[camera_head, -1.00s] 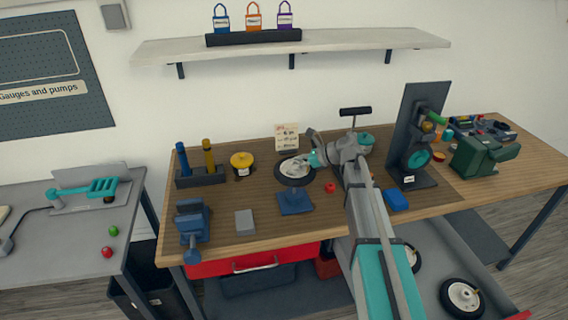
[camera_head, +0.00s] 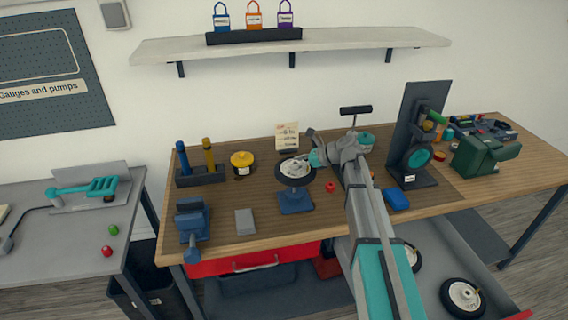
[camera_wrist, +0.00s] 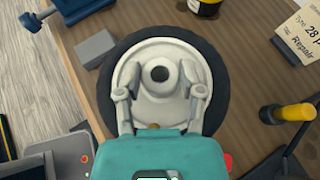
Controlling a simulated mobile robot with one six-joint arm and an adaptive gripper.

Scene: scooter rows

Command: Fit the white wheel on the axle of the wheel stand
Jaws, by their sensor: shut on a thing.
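The white wheel with a black tyre (camera_head: 295,172) lies flat at the top of the blue wheel stand (camera_head: 295,203) in the head view. In the wrist view the wheel (camera_wrist: 160,107) fills the middle, with a dark hole at its hub. My gripper (camera_wrist: 157,92) is shut on the wheel, its two fingers on the white hub part. In the head view my gripper (camera_head: 312,158) reaches the wheel from the right. The axle is hidden under the wheel, so I cannot tell whether it is in the hub.
A grey block (camera_head: 244,221) and a blue vise (camera_head: 192,221) are left of the stand. A red ball (camera_head: 330,187) is close on the right. A yellow-lidded pot (camera_head: 242,161) and a repair card (camera_head: 287,136) stand behind.

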